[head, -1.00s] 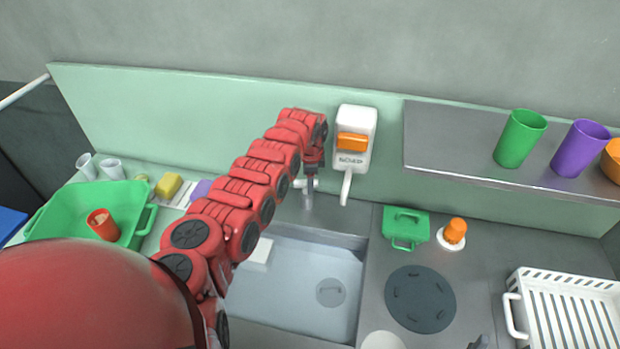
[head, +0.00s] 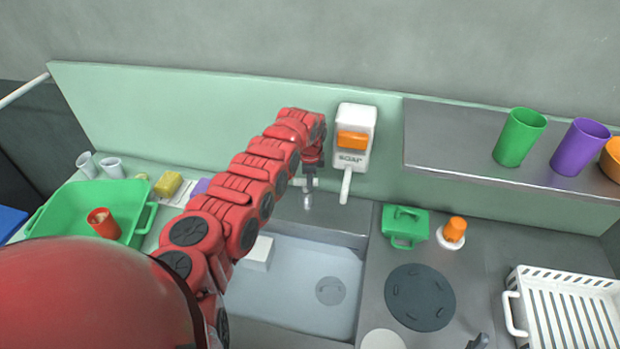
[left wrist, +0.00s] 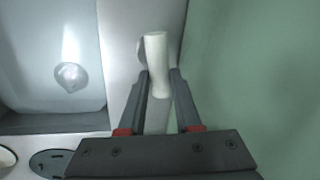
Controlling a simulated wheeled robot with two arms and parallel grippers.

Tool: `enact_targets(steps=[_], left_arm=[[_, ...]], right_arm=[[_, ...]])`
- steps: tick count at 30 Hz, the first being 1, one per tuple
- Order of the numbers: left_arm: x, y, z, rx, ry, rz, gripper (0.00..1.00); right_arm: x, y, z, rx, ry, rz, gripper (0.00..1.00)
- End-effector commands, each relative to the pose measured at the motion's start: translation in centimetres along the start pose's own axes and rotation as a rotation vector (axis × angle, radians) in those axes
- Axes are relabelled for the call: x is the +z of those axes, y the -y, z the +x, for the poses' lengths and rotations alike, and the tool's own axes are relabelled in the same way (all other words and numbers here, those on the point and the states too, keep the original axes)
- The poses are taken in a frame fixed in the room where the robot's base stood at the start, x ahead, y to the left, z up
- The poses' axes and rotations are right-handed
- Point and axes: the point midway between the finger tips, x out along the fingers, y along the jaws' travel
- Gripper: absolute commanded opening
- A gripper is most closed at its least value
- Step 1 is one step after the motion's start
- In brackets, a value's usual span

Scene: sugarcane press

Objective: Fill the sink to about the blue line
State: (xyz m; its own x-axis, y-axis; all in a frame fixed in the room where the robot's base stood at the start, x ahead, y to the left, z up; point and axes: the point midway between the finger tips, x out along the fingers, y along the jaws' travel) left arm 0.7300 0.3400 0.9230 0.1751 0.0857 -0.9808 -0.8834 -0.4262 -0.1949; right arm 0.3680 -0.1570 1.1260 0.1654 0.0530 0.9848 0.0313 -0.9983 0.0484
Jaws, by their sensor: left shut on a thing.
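The sink (head: 290,305) is a grey basin below the tap, with a round drain (head: 330,291) visible on its floor. The drain also shows in the left wrist view (left wrist: 70,76). I cannot make out a blue line or clearly tell a water level. The metal tap (head: 308,201) stands at the back edge of the sink. My left gripper (head: 309,176) is at the tap from above. In the left wrist view my left gripper (left wrist: 160,92) is shut on a pale, rounded tap handle (left wrist: 156,55). My right gripper is not in view.
A soap dispenser (head: 355,130) hangs close right of my left gripper, its spout pointing down. A white block (head: 259,252) is at the sink's left side. A green tub (head: 75,200) stands left. A green box (head: 405,222) and white rack (head: 565,300) stand right.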

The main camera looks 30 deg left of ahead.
Motion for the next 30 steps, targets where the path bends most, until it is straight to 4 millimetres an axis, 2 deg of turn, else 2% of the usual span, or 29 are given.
enact_targets(steps=[6, 15, 16, 20, 21, 30], left_arm=[[0.19, -0.17, -0.08, -0.002, -0.036, 0.184, 0.0], [0.1, -0.23, -0.11, -0.001, -0.042, 0.209, 0.0], [0.1, -0.24, -0.11, -0.001, -0.042, 0.209, 0.34], [0.1, -0.25, -0.1, -0.001, -0.042, 0.209, 0.57], [0.1, -0.24, -0.1, -0.001, -0.042, 0.208, 0.61], [0.15, -0.23, -0.18, -0.001, -0.042, 0.207, 0.61]], right_arm=[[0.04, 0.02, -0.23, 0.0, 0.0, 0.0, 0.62], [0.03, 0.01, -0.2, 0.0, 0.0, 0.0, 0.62], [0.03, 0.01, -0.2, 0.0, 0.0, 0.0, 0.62], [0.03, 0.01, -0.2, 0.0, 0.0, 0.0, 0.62], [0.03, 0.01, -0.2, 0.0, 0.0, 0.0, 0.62], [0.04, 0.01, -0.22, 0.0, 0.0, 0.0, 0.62]])
